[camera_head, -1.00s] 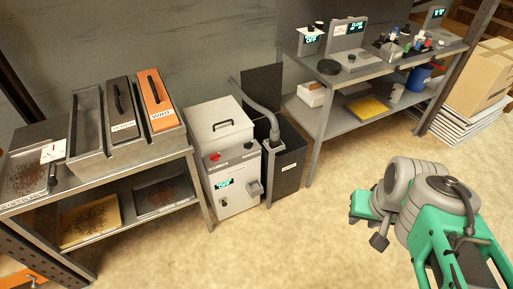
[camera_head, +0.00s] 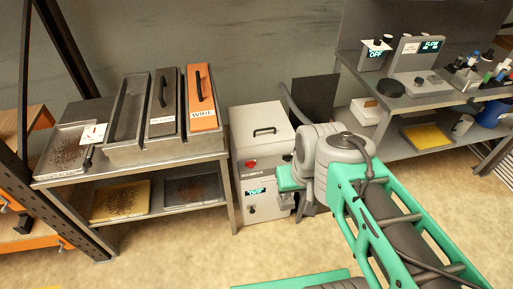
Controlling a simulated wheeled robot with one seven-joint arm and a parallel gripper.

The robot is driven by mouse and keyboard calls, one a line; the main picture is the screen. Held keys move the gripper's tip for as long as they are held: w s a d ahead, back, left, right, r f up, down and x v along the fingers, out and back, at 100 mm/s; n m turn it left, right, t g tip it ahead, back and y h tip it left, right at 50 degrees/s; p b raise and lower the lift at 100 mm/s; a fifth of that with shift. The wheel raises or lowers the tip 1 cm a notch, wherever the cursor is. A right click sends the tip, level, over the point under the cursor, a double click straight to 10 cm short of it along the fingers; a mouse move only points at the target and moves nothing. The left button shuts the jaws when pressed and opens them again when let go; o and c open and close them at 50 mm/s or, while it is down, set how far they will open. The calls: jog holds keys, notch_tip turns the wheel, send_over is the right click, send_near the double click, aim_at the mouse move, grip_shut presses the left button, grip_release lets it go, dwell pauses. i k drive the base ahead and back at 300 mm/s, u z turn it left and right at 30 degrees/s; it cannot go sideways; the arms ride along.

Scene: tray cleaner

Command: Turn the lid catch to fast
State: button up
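The tray cleaner (camera_head: 262,178) is a pale grey cabinet standing on the floor between two benches. Its lid (camera_head: 258,117) lies shut on top, with a dark handle (camera_head: 264,131). A red round control (camera_head: 251,163) is on the upper front. Below it are a lit display reading OFF (camera_head: 256,191) and a small dark knob (camera_head: 251,210). I cannot pick out the lid catch or its setting; the front's upper right is partly behind my arm. My green and grey arm reaches in from the lower right across the cabinet's right side. My gripper does not show.
The left bench (camera_head: 139,156) holds a long tray, a grey lidded box and an orange lidded box marked WIRE (camera_head: 202,117). The right bench (camera_head: 395,101) carries instruments and bottles. A dark rack post (camera_head: 50,165) stands at far left. Floor before the cabinet is partly clear.

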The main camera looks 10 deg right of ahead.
aim_at(286, 158)
jog(key=i, duration=1.05)
jog(key=z, duration=0.45)
